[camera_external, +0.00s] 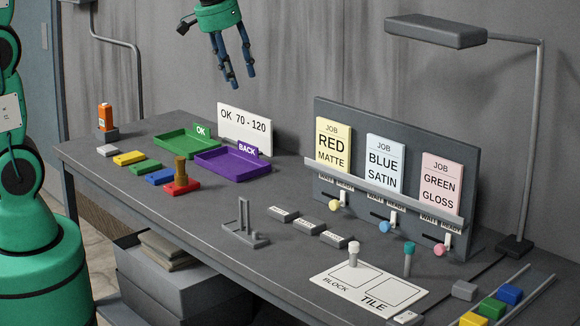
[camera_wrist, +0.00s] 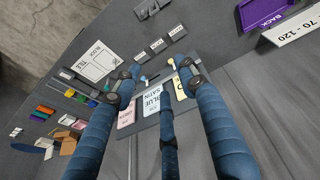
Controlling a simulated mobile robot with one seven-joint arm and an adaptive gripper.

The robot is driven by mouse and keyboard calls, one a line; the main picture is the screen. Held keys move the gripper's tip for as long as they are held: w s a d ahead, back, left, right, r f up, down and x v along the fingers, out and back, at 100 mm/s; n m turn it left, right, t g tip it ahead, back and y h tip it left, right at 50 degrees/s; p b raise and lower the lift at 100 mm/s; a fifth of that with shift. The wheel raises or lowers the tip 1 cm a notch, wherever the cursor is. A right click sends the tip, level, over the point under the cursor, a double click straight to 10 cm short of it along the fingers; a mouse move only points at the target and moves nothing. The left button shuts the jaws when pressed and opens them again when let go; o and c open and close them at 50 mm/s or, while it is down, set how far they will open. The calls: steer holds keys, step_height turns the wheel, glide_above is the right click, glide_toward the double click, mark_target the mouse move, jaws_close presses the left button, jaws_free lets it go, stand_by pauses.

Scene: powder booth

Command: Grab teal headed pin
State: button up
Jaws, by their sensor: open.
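The teal-headed pin (camera_external: 408,261) stands upright on the bench in the external view, at the back edge of the white card (camera_external: 338,290) marked BLOCK and TILE. A white-headed pin (camera_external: 353,255) stands to its left at the card. My gripper (camera_external: 239,82) is open and empty, high above the far side of the bench, well up and left of the teal pin. In the wrist view my gripper (camera_wrist: 157,72) shows its blue fingers spread over the bench.
A job rack (camera_external: 390,165) with three job cards stands behind the pins, with colored knobs along its front. A lamp (camera_external: 437,32) overhangs it. A grey stand (camera_external: 245,226), green tray (camera_external: 190,144) and purple tray (camera_external: 232,166) lie left. Colored blocks (camera_external: 492,308) sit front right.

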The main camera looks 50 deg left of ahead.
steer(key=w+d+f+g+p, duration=0.1)
steer(key=w+d+f+p, duration=0.25)
steer(key=w+d, duration=0.6)
steer(key=n+g+p, duration=0.2)
steer(key=p, duration=0.7)
glide_above(410, 244)
steer(key=shift+y, duration=0.4)
step_height(410, 244, down, 25)
steer(key=shift+r, duration=0.1)
steer(key=shift+f, duration=1.3)
steer(key=shift+p, duration=0.3)
